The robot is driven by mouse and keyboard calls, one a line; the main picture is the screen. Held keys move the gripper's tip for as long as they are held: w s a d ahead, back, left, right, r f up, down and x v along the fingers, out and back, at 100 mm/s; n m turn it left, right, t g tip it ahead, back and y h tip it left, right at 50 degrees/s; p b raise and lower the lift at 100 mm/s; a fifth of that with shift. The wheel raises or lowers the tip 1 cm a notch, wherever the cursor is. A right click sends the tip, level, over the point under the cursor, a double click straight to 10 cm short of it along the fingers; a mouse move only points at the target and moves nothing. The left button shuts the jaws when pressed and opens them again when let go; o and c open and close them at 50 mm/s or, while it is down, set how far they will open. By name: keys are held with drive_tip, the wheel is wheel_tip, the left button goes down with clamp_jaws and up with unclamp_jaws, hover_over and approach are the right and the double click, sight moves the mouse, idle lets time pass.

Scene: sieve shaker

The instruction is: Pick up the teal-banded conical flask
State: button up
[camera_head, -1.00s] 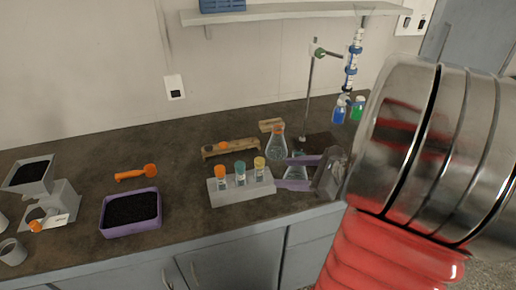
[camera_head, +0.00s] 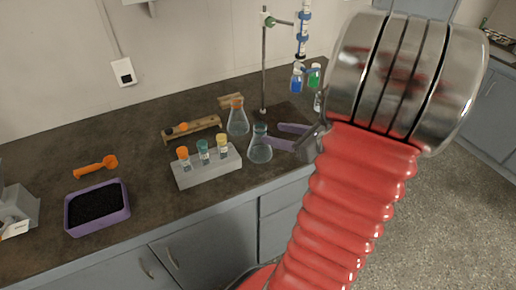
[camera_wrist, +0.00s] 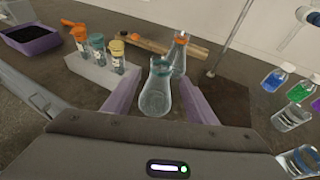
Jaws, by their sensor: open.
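The teal-banded conical flask (camera_head: 260,148) stands upright on the dark bench, in front of an orange-banded flask (camera_head: 238,120). In the wrist view the teal-banded flask (camera_wrist: 156,92) is in the middle, between the two purple fingers. My gripper (camera_head: 276,136) is open, its fingers pointing left toward the flask in the head view. In the wrist view my gripper (camera_wrist: 155,95) has one finger on each side of the flask, with a gap visible on the left. Whether a finger touches the glass cannot be told.
A grey rack (camera_head: 207,168) with several capped tubes stands close left of the flask. A metal stand (camera_head: 264,70) rises behind. Blue (camera_head: 297,80) and green (camera_head: 314,77) bottles stand at the back right. A purple tray (camera_head: 97,208) is at left.

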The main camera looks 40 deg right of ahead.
sight(264, 131)
drive_tip(key=shift+x, duration=3.35)
drive_tip(key=shift+x, duration=2.6)
drive_tip(key=shift+c, duration=0.4)
drive_tip(key=shift+r, duration=0.1)
clamp_jaws()
